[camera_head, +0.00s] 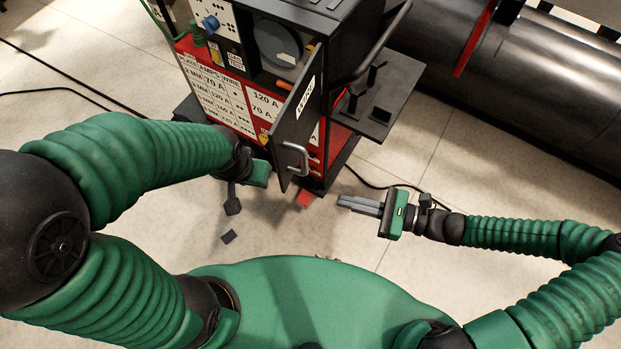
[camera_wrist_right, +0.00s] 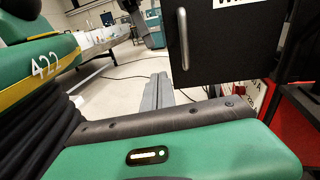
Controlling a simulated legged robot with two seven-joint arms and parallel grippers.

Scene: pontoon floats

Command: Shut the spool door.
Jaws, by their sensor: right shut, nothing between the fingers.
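The spool door (camera_head: 297,124) is a black panel with a white label and a pale bar handle (camera_head: 296,159). It stands swung open, out from the front of the red and black welder cabinet (camera_head: 225,98). The spool (camera_head: 279,47) shows in the opening behind it. My right gripper (camera_head: 343,203) is shut and empty, right of the handle and apart from the door. The right wrist view shows the door (camera_wrist_right: 235,45), its handle (camera_wrist_right: 183,39) and my right gripper's grey fingers (camera_wrist_right: 158,91). My left gripper (camera_head: 258,174) is left of the door; its fingers are not clear.
A black side shelf (camera_head: 385,105) and a curved bar (camera_head: 386,43) stick out on the cabinet's right. A large dark cylinder (camera_head: 540,85) lies at the upper right. Cables run over the floor. The floor (camera_head: 400,165) around my right gripper is mostly clear.

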